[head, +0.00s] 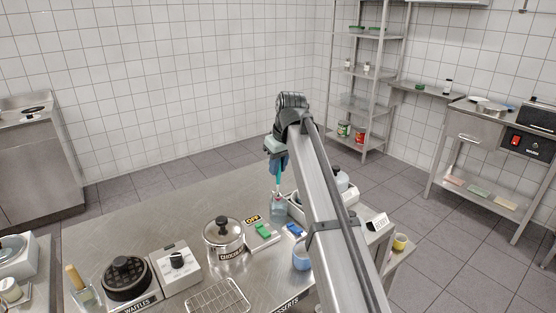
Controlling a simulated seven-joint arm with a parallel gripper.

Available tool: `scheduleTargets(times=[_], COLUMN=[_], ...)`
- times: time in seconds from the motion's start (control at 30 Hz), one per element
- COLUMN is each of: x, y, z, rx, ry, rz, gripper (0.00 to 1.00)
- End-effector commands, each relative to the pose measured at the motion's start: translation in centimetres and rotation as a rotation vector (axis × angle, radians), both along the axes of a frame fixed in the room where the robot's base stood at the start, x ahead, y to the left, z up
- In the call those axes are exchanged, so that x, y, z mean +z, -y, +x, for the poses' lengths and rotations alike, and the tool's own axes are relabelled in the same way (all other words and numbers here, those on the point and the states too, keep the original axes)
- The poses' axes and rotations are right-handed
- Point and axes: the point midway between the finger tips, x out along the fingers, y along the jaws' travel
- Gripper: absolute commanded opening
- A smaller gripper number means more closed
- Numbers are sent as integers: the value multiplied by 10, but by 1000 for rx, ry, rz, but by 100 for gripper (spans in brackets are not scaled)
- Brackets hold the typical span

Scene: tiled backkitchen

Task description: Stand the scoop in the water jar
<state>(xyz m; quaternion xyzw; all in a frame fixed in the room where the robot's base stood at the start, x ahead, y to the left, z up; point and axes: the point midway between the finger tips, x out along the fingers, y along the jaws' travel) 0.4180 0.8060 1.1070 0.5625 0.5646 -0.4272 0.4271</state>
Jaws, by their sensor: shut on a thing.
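My gripper (278,160) points down above the table's far right part and is shut on the scoop (279,179). The scoop looks teal and hangs about upright below the fingers. A clear jar (278,210), which looks like the water jar, stands on the table directly below. The scoop's lower end overlaps the jar's mouth in the head view. I cannot tell whether it is inside the jar or in front of or behind it. My arm hides part of the area to the right of the jar.
On the steel table (150,218) stand a lidded pot (224,238), a green-topped block (263,233), a waffle iron (127,277), a wire rack (217,298) and a light blue cup (301,257). A tray with containers is partly hidden behind my arm. The table's back left is clear.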

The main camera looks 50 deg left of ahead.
Motion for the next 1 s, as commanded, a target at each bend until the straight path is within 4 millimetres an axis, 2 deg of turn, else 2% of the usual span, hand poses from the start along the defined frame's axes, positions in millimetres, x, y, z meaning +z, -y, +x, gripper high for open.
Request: scheduleTargets(times=[0.6, 1.0], x=[-38, -44], y=[0, 0], z=[0, 0], rx=[1, 1], ry=[0, 0], rz=[-1, 0], gripper=[0, 0])
